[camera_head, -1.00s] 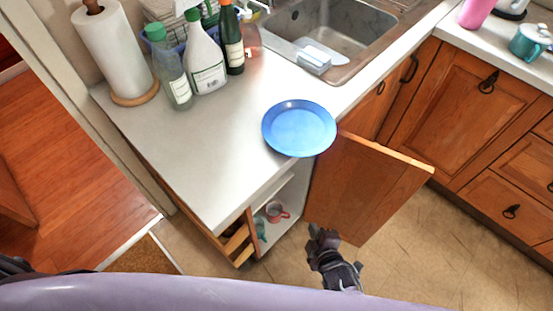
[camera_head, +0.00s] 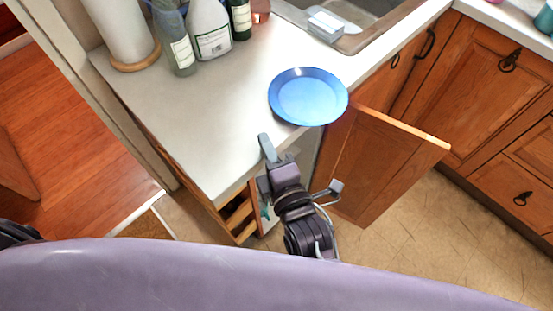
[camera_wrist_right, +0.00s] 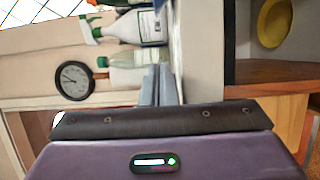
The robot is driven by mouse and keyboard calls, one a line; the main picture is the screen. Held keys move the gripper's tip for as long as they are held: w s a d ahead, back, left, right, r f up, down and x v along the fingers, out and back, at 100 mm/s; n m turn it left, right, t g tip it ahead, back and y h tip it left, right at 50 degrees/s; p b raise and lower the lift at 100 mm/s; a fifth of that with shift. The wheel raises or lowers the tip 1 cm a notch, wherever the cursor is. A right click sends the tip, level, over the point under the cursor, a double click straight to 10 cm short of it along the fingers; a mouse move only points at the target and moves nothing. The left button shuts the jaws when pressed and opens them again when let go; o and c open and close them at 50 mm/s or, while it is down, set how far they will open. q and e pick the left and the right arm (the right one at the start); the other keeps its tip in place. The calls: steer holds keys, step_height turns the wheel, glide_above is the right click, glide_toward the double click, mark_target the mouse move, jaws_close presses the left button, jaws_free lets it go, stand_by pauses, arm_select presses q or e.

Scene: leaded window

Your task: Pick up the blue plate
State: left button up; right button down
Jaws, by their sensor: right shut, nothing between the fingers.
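The blue plate (camera_head: 308,96) lies on the white counter close to its front edge, above the open cupboard door. My right gripper (camera_head: 266,146) is just in front of the counter edge, below and left of the plate and apart from it. Its grey fingers are together and empty. The shut fingers also show in the right wrist view (camera_wrist_right: 160,85), where the plate is not visible. My left gripper is not in view; only a dark part of mine shows at the left edge of the head view.
The open cupboard door (camera_head: 385,165) stands out to the right of my right arm. Several bottles (camera_head: 209,30) and a paper towel roll (camera_head: 120,30) stand at the counter's back left. The sink (camera_head: 350,22) is behind the plate. A yellow dish (camera_wrist_right: 273,22) shows in the right wrist view.

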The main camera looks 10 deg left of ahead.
mark_target(291, 119)
steer(key=x, duration=0.3)
steer(key=shift+w+d+r, duration=0.1)
steer(key=shift+w, duration=0.2)
steer(key=shift+w+d+p, duration=0.45)
steer(key=shift+w+d, duration=0.3)
steer(key=shift+d, duration=0.15)
steer(key=shift+w+d, duration=0.35)
steer(key=shift+w+d+p, duration=0.65)
steer(key=shift+w+d, duration=0.3)
steer(key=shift+d, duration=0.05)
steer(key=shift+w+d, duration=0.25)
steer(key=shift+w, duration=0.05)
